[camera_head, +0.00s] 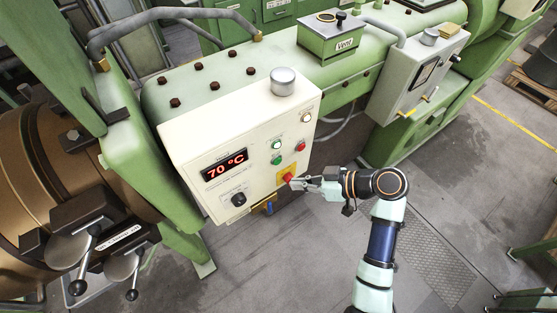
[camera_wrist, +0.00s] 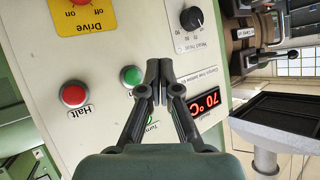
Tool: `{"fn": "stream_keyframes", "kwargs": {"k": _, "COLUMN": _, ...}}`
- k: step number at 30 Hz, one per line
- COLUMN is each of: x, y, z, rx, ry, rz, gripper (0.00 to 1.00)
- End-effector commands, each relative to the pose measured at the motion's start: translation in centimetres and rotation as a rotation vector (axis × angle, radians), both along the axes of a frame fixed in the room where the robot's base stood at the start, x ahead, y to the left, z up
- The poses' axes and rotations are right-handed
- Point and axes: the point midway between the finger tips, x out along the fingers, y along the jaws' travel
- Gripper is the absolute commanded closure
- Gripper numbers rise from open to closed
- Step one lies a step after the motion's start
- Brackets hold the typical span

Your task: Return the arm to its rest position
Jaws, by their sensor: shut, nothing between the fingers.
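My arm (camera_head: 382,245) rises from the bottom right of the head view and bends left at the wrist toward the cream control panel (camera_head: 185,150). My gripper (camera_head: 294,184) is shut and empty, its tips beside the red knob (camera_head: 288,177) on the yellow plate in the head view; I cannot tell whether they touch it. In the wrist view my gripper (camera_wrist: 159,70) has its fingertips together in front of the panel, between the green button (camera_wrist: 131,76) and the red 70 °C display (camera_wrist: 205,101).
The panel also bears a red Halt button (camera_wrist: 73,94) and a black dial (camera_wrist: 191,18). A grey box (camera_head: 410,80) hangs on the green machine (camera_head: 220,80) at upper right. The grey floor (camera_head: 460,200) right of my arm is mostly clear.

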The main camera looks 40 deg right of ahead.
Motion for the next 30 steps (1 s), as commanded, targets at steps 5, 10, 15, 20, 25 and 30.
{"fn": "stream_keyframes", "kwargs": {"k": 5, "x": 0.0, "y": 0.0, "z": 0.0, "rx": 0.000, "ry": 0.000, "rz": 0.000, "gripper": 1.00}}
{"fn": "stream_keyframes", "kwargs": {"k": 10, "x": 0.0, "y": 0.0, "z": 0.0, "rx": 0.000, "ry": 0.000, "rz": 0.000, "gripper": 1.00}}
{"fn": "stream_keyframes", "kwargs": {"k": 15, "x": 0.0, "y": 0.0, "z": 0.0, "rx": 0.000, "ry": 0.000, "rz": 0.000, "gripper": 1.00}}
{"fn": "stream_keyframes", "kwargs": {"k": 20, "x": 1.2, "y": 2.1, "z": 0.9, "rx": -0.023, "ry": 0.034, "rz": 0.000, "gripper": 1.00}}
{"fn": "stream_keyframes", "kwargs": {"k": 25, "x": 5.1, "y": 13.0, "z": 5.9, "rx": -0.164, "ry": 0.144, "rz": -0.093, "gripper": 1.00}}
{"fn": "stream_keyframes", "kwargs": {"k": 30, "x": 4.5, "y": 23.1, "z": 14.5, "rx": -0.240, "ry": 0.057, "rz": -0.289, "gripper": 1.00}}
